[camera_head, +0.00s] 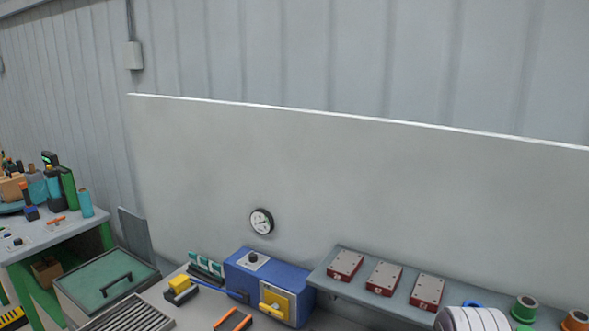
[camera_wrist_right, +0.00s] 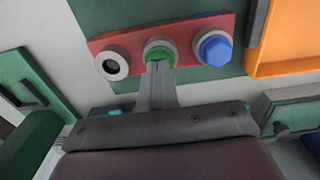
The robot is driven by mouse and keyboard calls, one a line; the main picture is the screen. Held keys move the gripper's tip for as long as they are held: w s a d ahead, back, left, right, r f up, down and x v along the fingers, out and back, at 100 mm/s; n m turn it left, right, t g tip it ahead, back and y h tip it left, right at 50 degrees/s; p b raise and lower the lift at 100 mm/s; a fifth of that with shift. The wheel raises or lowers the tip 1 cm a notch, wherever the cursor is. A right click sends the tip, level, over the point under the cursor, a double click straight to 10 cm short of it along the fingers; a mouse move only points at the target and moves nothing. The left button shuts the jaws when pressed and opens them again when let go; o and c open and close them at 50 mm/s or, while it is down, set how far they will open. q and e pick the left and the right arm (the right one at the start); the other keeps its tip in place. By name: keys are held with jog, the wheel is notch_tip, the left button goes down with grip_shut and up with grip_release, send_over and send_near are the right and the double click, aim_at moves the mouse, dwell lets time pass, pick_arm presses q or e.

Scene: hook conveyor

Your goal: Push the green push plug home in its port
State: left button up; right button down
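The green push plug (camera_wrist_right: 160,53) sits in the grey ring of the middle port on a red plate (camera_wrist_right: 185,30), in the right wrist view. To its left is a grey ring (camera_wrist_right: 112,64) with a dark centre, and to its right a blue hexagonal plug (camera_wrist_right: 215,48). My right gripper (camera_wrist_right: 159,67) has its fingers together, tips at the lower edge of the green plug and hiding part of it. I cannot tell whether they touch it, or how deep the plug sits. My left gripper is in neither view.
An orange tray (camera_wrist_right: 290,67) lies right of the red plate. In the head view, a blue box (camera_head: 248,284) with a yellow handle stands on the bench, beside a shelf (camera_head: 340,286) with three red-edged blocks (camera_head: 384,278). A tall grey panel (camera_head: 350,180) rises behind.

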jog(key=shift+f, duration=0.35)
notch_tip(320, 180, up, 7)
jog(key=p, duration=0.5)
jog(key=shift+r+p, duration=0.15)
jog(key=shift+p, duration=0.2)
